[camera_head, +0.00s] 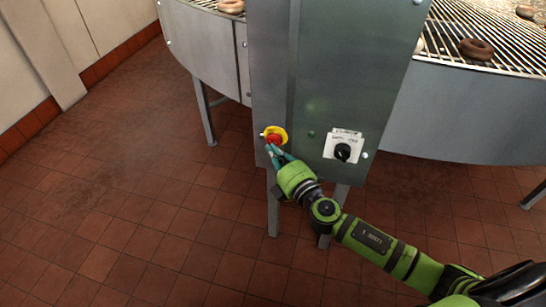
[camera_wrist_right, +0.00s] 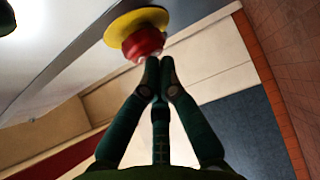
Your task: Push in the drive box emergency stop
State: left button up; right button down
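The emergency stop is a red button (camera_head: 273,139) on a yellow collar (camera_head: 282,131), at the lower left of the grey drive box (camera_head: 340,75) in the head view. My right gripper (camera_head: 275,149) is at the button, its fingertips just below it. In the right wrist view the fingers (camera_wrist_right: 159,65) are brought together with nothing between them, and their tips are at the lower edge of the red button (camera_wrist_right: 143,42). I cannot tell whether they touch it. The yellow collar (camera_wrist_right: 130,22) is behind the button. My left gripper is not in view.
A black rotary knob (camera_head: 342,152) on a white label plate is right of the button on the box. Wire racks with doughnuts (camera_head: 477,48) flank the box. Metal legs (camera_head: 273,205) stand below. The tiled floor (camera_head: 120,190) at left is clear.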

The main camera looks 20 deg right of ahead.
jog(key=shift+w+d+r+h, duration=0.25)
jog(key=shift+d+h, duration=0.05)
jog(key=shift+d, duration=0.15)
jog(key=s+d, duration=0.1)
jog(key=s, duration=1.1)
jog(key=shift+d+f, duration=0.2)
jog(key=shift+d, duration=0.05)
jog(key=shift+s, duration=0.1)
